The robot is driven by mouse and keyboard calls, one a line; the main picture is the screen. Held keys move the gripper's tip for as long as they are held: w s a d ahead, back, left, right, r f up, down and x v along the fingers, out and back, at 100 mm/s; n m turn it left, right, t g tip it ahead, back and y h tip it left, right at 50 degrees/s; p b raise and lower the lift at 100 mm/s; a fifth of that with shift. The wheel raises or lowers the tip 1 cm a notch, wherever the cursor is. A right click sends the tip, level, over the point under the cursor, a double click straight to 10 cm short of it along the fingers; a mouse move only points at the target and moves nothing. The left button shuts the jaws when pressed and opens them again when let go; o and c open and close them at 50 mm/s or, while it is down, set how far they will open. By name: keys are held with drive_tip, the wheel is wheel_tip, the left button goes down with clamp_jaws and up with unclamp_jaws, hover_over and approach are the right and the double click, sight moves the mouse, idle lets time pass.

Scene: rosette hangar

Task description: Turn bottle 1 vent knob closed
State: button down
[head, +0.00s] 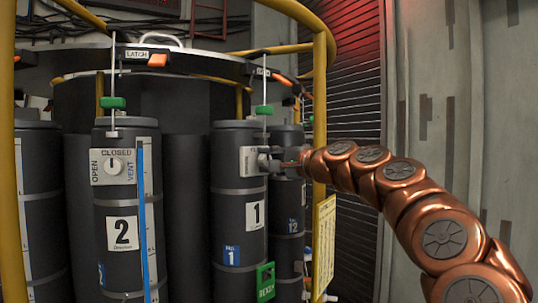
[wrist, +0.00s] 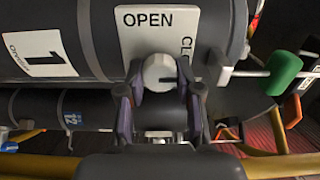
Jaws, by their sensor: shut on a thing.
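Bottle 1 (head: 232,190) is a dark upright cylinder with a white "1" label, right of centre in the head view. Its pale vent plate (head: 250,160) faces right, towards my arm. In the wrist view the plate (wrist: 135,45) reads "OPEN", with a partly covered "CLO..." beside it. The round, light grey vent knob (wrist: 157,73) sits between my two fingers. My gripper (head: 274,162) is shut on this knob, with a finger on each side in the wrist view (wrist: 159,76). The knob is hidden by my gripper in the head view, and I cannot tell its exact angle.
Bottle 2 (head: 120,190) stands to the left with its own vent knob (head: 115,166). Bottle 12 (head: 288,200) is close behind bottle 1. A green handle (head: 264,110) and an orange latch (head: 281,78) are above bottle 1. A yellow post (head: 320,100) rises beside my arm.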

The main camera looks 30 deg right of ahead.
drive_tip(key=shift+m, duration=0.4)
drive_tip(key=c, duration=0.8)
unclamp_jaws()
drive_tip(key=shift+o, duration=0.2)
drive_tip(key=s+d, duration=0.2)
drive_tip(key=s, duration=0.9)
drive_tip(key=shift+s, duration=0.4)
drive_tip(key=shift+d, duration=0.1)
